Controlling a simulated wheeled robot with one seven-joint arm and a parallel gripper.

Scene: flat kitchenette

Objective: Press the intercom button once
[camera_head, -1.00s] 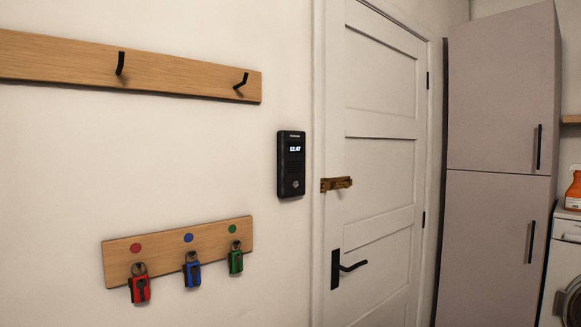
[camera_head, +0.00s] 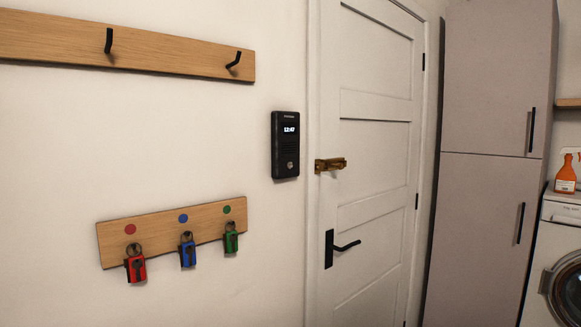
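The intercom (camera_head: 285,145) is a black upright box on the white wall, just left of the door frame. Its small lit display (camera_head: 291,129) reads what looks like 12:47. A round silvery button (camera_head: 290,165) sits low on its face, towards the right. Nothing covers the intercom. My gripper and arm do not show in this view.
A wooden hook rail (camera_head: 130,45) is at upper left. A key board (camera_head: 172,228) with red, blue and green padlock-like tags hangs below. Right of the intercom are a closed white door (camera_head: 375,150) with a brass latch (camera_head: 330,164) and black handle (camera_head: 342,246), then tall cabinets and a washing machine (camera_head: 562,270).

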